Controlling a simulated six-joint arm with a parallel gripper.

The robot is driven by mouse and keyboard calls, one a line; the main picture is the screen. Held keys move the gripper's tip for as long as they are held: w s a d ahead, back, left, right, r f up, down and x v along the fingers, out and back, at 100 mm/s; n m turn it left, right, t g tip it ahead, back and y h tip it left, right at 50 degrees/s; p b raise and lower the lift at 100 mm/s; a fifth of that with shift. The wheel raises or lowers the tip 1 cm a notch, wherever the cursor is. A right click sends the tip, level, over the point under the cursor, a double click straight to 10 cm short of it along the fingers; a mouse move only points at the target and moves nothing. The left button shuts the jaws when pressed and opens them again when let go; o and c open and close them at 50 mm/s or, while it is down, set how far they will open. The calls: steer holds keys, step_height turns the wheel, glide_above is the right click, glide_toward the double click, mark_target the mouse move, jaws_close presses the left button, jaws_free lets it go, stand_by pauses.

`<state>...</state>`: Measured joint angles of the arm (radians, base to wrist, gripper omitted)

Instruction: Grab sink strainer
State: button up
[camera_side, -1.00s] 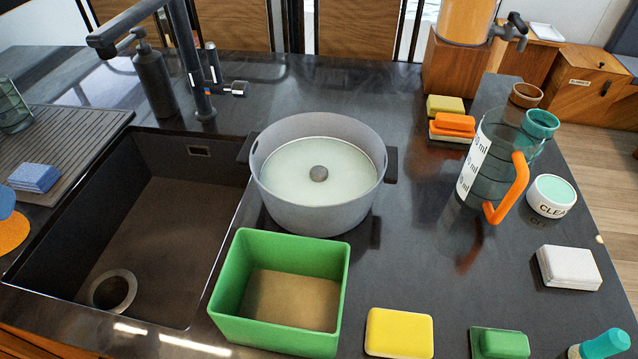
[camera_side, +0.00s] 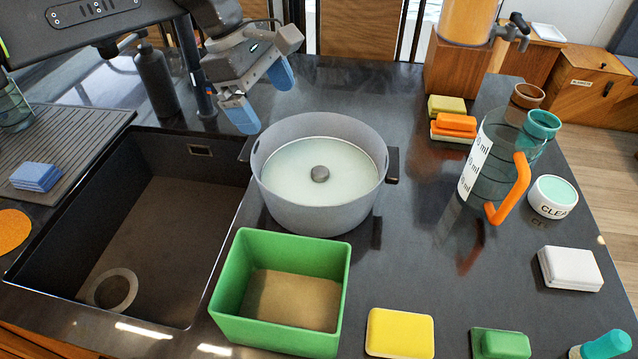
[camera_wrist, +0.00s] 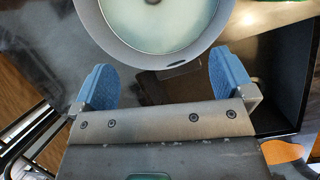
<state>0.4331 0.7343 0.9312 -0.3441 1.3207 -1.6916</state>
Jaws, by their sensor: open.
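I cannot make out a sink strainer for certain. A small grey round piece (camera_side: 320,174) sits in the middle of the pale, cloudy content of a grey pot (camera_side: 310,214). It may be the strainer or a knob. A pale ring (camera_side: 128,288) lies at the sink floor's near left, around the drain. My gripper (camera_side: 260,94), with blue fingertips, is open and empty, above the counter behind and left of the pot. In the wrist view the pot (camera_wrist: 112,47) is just beyond the fingertips (camera_wrist: 163,78), and the grey piece (camera_wrist: 152,2) is cut by the top edge.
The sink (camera_side: 180,205) is left of the pot. A green bin (camera_side: 232,322) stands in front of it. A yellow sponge (camera_side: 400,332), a white box (camera_side: 569,268) and a jug with an orange handle (camera_side: 512,190) are to the right. Counter between pot and jug is clear.

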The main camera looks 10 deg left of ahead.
mark_target(319, 170)
steer(key=shift+n+g, duration=0.3)
steer(key=shift+n, duration=0.4)
steer(key=x, duration=0.4)
steer(key=d+x, duration=0.1)
steer(key=x, duration=0.3)
steer(key=d+x, duration=0.1)
steer(key=x, duration=0.3)
steer(key=shift+w+d+r, duration=0.15)
steer(key=shift+w+r, duration=0.2)
steer(key=shift+x, duration=2.9)
steer(key=shift+w, duration=0.15)
steer(key=shift+c, duration=0.3)
steer(key=c, duration=0.8)
steer(key=shift+r, duration=0.1)
steer(key=shift+c, duration=0.2)
